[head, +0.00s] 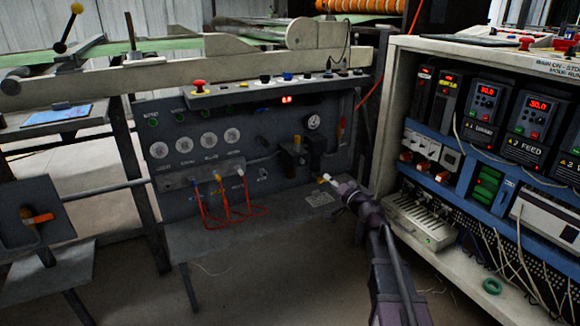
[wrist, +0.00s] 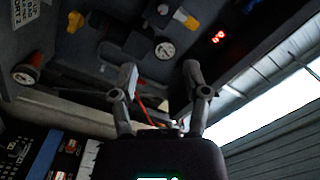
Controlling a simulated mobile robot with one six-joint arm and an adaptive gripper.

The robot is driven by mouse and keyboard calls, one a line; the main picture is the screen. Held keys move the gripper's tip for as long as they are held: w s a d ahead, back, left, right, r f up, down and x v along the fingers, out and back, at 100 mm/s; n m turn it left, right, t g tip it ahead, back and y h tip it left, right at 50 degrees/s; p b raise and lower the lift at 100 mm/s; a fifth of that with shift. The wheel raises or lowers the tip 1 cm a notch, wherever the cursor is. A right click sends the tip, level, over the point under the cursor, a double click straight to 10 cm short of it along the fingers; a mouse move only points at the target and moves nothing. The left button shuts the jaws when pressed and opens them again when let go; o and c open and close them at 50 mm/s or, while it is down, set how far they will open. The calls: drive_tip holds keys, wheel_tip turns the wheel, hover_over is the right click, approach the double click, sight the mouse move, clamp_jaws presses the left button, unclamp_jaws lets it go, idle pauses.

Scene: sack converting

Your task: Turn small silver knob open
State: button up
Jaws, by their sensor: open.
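The grey control panel (head: 180,128) stands ahead in the head view, with gauges and fittings on its face. A dark valve block with a yellow part (head: 297,139) sits right of its middle, below a small round gauge (head: 313,121). A small pale silver fitting (wrist: 163,8) shows beside the yellow part at the top of the wrist view; I cannot tell for sure that it is the small silver knob. My gripper (head: 328,179) is in front of the panel's lower right. In the wrist view my gripper (wrist: 160,76) has its fingers apart, with nothing held between them.
Red hoses (head: 228,208) loop from the panel's lower middle. A yellow knob (wrist: 75,22) is at the upper left of the wrist view. The open cabinet (head: 392,110) with drives and wiring stands close to the right of my arm. A red button (head: 198,86) tops the panel.

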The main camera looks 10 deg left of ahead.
sight(303, 163)
drive_tip(key=x, duration=1.4)
drive_tip(key=shift+s+a, duration=0.1)
drive_tip(key=shift+a, duration=0.4)
drive_tip(key=shift+c, duration=0.2)
clamp_jaws()
